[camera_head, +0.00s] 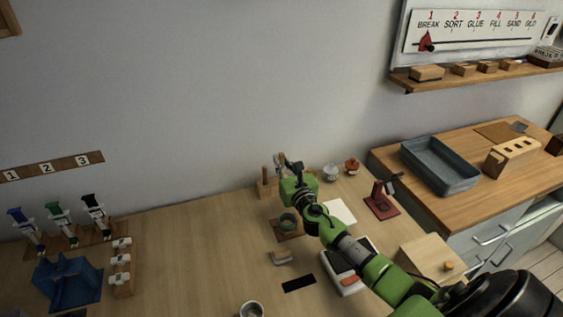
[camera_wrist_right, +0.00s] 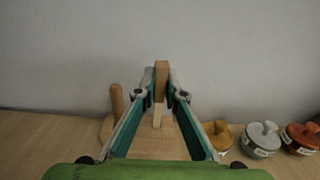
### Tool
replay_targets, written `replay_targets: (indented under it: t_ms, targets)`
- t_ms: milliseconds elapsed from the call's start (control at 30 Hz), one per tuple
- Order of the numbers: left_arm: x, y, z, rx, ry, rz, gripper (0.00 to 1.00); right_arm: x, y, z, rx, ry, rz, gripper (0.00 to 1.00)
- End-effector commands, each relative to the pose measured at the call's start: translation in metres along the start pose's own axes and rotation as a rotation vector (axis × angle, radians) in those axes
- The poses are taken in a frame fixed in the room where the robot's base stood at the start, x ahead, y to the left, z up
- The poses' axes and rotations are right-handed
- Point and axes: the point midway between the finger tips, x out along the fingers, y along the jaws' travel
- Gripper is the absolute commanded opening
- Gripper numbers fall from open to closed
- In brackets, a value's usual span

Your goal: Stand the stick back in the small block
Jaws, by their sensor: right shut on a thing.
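My right gripper (camera_head: 286,161) is at the back of the table near the wall. In the right wrist view its fingers (camera_wrist_right: 161,88) are closed on an upright wooden stick (camera_wrist_right: 160,72), darker above and paler at its lower end. Below the stick is a light wooden block (camera_wrist_right: 148,146), partly hidden by the fingers. The block also shows in the head view (camera_head: 264,191), beside and partly behind the gripper. I cannot tell whether the stick's lower end is in the block or above it. My left gripper is not in view.
A round wooden peg (camera_wrist_right: 116,99) stands left of the fingers. Small lidded pots, one grey (camera_wrist_right: 262,138) and one orange-red (camera_wrist_right: 301,137), stand to the right. The table's left middle is clear.

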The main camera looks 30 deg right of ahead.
Motion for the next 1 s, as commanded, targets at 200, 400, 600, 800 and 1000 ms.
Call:
replay_targets:
  t_ms: [200,400,600,800,1000]
  targets:
    - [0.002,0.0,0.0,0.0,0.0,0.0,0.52,0.0,0.0,-0.002,0.0,0.0,0.0,0.01]
    - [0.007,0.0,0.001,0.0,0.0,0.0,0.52,0.0,0.0,-0.007,0.0,0.0,0.0,0.01]
    - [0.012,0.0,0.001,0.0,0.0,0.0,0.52,0.0,0.0,-0.012,-0.001,0.0,0.0,0.01]
    - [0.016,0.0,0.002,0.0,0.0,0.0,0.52,0.0,0.0,-0.017,-0.001,0.0,0.0,0.01]
    - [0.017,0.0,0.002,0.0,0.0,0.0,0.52,0.0,0.0,-0.017,0.0,0.0,0.0,0.01]
